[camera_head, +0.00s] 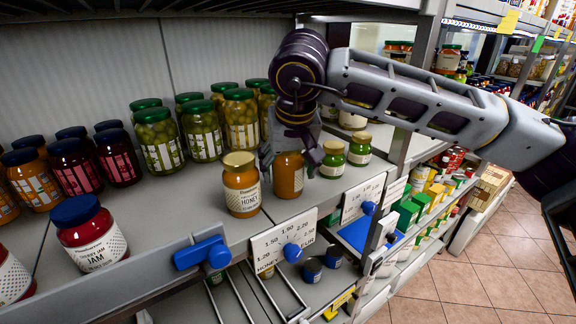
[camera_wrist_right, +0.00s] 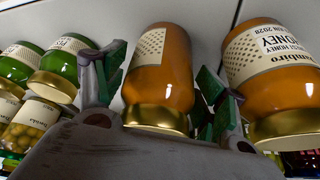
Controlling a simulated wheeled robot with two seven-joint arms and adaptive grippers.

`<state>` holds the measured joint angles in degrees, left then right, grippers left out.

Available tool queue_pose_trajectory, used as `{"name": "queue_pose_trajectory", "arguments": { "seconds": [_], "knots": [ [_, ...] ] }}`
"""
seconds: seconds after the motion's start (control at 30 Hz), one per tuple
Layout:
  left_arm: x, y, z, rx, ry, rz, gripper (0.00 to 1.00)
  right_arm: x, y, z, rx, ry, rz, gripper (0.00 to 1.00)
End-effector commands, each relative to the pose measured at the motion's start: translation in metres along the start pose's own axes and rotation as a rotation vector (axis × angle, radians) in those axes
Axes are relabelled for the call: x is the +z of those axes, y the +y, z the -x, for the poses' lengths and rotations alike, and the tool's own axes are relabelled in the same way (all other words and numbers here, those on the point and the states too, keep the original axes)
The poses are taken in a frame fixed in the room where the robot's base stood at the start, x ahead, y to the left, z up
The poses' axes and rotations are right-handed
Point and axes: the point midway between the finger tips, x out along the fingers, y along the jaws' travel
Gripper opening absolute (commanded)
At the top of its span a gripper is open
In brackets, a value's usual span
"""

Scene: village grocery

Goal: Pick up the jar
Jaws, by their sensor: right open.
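An orange honey jar (camera_head: 288,182) stands upright on the upper shelf, partly hidden by my right gripper (camera_head: 291,150). That gripper is open, with its fingers on either side of the jar. In the right wrist view the jar (camera_wrist_right: 165,68) and its gold lid sit between the two green-padded fingers of the gripper (camera_wrist_right: 160,92); whether they touch it cannot be told. A second honey jar (camera_head: 241,187) stands close beside it on the left, and shows in the wrist view (camera_wrist_right: 270,75) just outside one finger. A jam jar (camera_head: 89,235) with a blue lid stands farther left. My left gripper is not in view.
Green-lidded olive jars (camera_head: 203,133) stand in rows behind. Small green jars (camera_head: 333,160) stand close on the right. The shelf's front edge carries a price sign (camera_head: 282,245) and a blue clip (camera_head: 203,253). Bare shelf (camera_head: 155,215) lies between the jam and honey.

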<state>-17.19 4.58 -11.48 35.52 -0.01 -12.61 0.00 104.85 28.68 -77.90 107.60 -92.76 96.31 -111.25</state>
Motion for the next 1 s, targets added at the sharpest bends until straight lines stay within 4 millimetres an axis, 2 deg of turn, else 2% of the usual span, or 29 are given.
{"name": "queue_pose_trajectory", "arguments": {
  "seconds": [0.2, 0.6, 1.0],
  "knots": [
    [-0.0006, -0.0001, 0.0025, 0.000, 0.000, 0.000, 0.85, 0.0002, 0.0002, -0.0101, 0.000, 0.000, 0.000, 0.71],
    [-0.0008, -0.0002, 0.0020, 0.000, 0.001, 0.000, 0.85, 0.0004, 0.0001, -0.0102, 0.000, 0.000, 0.000, 0.71],
    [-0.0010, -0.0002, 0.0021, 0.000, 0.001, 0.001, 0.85, 0.0004, 0.0001, -0.0101, 0.000, 0.000, 0.000, 0.21]
  ]
}}
